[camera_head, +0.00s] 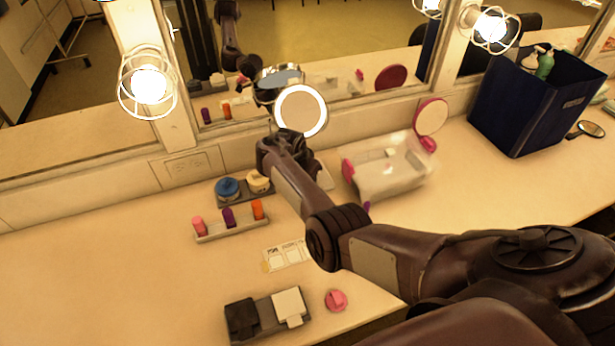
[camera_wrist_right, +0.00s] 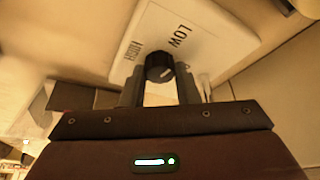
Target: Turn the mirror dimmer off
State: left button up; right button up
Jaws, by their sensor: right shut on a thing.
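The mirror dimmer shows in the right wrist view as a white plate (camera_wrist_right: 195,35) with the words LOW and HIGH and a black round knob (camera_wrist_right: 159,66). A pale mark shows on the knob's face. The two fingers of my right gripper (camera_wrist_right: 158,82) are on either side of the knob and shut on it. In the head view my right gripper (camera_head: 286,138) is at the wall below the big mirror, and it hides the knob. A round mirror (camera_head: 300,110) with a glowing ring is just behind the gripper. My left gripper is not in view.
Caged bulbs (camera_head: 148,85) are lit. A clear box (camera_head: 390,172) stands right of the gripper. A holder with coloured tubes (camera_head: 229,217), round pots (camera_head: 228,188) and an open palette (camera_head: 268,316) are left of my arm. A dark blue bin (camera_head: 535,100) stands far right.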

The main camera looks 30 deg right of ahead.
jog(key=shift+w+m+g+b, duration=0.15)
jog(key=shift+m+g+b, duration=0.45)
jog(key=shift+m+b, duration=0.9)
jog(key=o, duration=1)
jog(key=shift+a+r, duration=0.1)
jog(key=shift+r, duration=0.1)
jog(key=a, duration=0.4)
jog(key=a+b, duration=0.1)
jog(key=a, duration=0.7)
jog(key=shift+s+a+r, duration=0.15)
jog(key=shift+s+r, duration=0.25)
